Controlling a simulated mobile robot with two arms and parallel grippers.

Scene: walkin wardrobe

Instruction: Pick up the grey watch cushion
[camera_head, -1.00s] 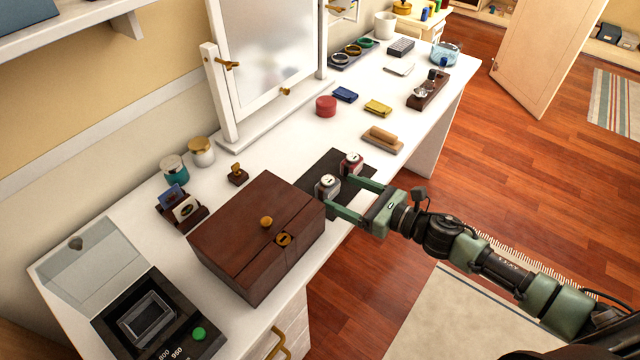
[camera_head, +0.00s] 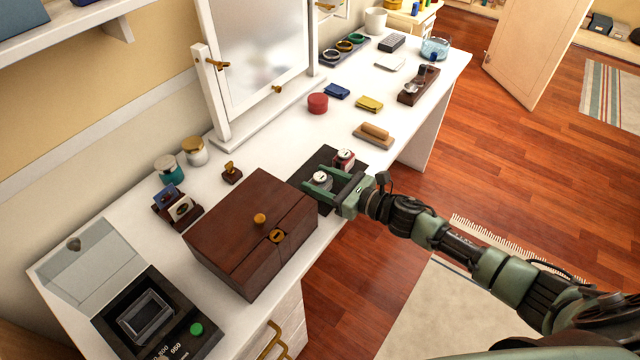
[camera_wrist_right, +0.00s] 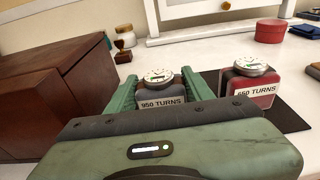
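The grey watch cushion (camera_head: 320,178) stands upright on a dark mat (camera_head: 323,157), with a white-dialled watch on top. In the right wrist view the grey cushion (camera_wrist_right: 163,94) carries a "950 TURNS" label. My right gripper (camera_head: 320,184) is open, with its green fingers on either side of the grey cushion. Whether they touch it I cannot tell. A red watch cushion (camera_head: 344,159) with its own watch stands just beyond, outside the fingers; its label reads "650 TURNS" in the wrist view (camera_wrist_right: 253,84). My left gripper is not in view.
A brown wooden box (camera_head: 240,225) stands close to the left of the gripper. A wooden brush (camera_head: 374,133) lies beyond the mat. A winding device (camera_head: 150,318) with a green button and raised glass lid stands near left. A mirror (camera_head: 262,50) stands behind.

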